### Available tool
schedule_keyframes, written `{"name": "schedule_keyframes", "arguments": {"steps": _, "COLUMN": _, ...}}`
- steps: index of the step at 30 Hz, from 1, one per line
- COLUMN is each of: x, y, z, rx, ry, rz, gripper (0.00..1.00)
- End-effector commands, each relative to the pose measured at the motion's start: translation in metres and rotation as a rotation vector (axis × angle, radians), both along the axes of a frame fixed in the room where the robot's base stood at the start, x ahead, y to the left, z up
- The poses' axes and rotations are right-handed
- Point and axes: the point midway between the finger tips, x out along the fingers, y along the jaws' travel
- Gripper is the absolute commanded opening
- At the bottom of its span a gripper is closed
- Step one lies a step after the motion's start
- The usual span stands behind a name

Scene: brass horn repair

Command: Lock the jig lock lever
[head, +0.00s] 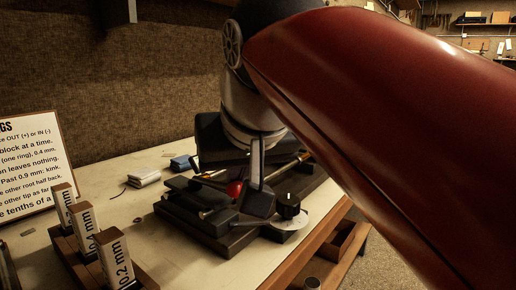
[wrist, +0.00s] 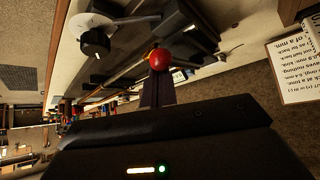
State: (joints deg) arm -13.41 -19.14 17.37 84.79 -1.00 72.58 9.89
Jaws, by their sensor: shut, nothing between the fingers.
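The jig (head: 225,225) is a dark, heavy fixture on the bench, with metal rods along it. The jig lock lever ends in a red ball knob (head: 235,188), which also shows in the wrist view (wrist: 159,59). My gripper (wrist: 157,82) is shut and empty, its dark fingers together with their tips right at the red ball. I cannot tell whether they touch it. In the head view my wrist and arm hang over the jig and hide part of it; the lever's shaft is mostly hidden.
A black knob on a pale disc (head: 288,204) sits at the jig's right end. Labelled blocks (head: 85,228) stand in a wooden rack at front left, before a printed sign (head: 35,165). A white cloth (head: 144,177) and a blue block (head: 180,163) lie behind. Bare bench lies left of the jig.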

Motion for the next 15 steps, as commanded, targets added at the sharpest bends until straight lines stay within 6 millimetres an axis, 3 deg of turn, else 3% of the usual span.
{"name": "schedule_keyframes", "arguments": {"steps": 15, "x": -0.0084, "y": 0.0046, "z": -0.0005, "rx": -0.001, "ry": 0.003, "rz": 0.004, "gripper": 0.00}}
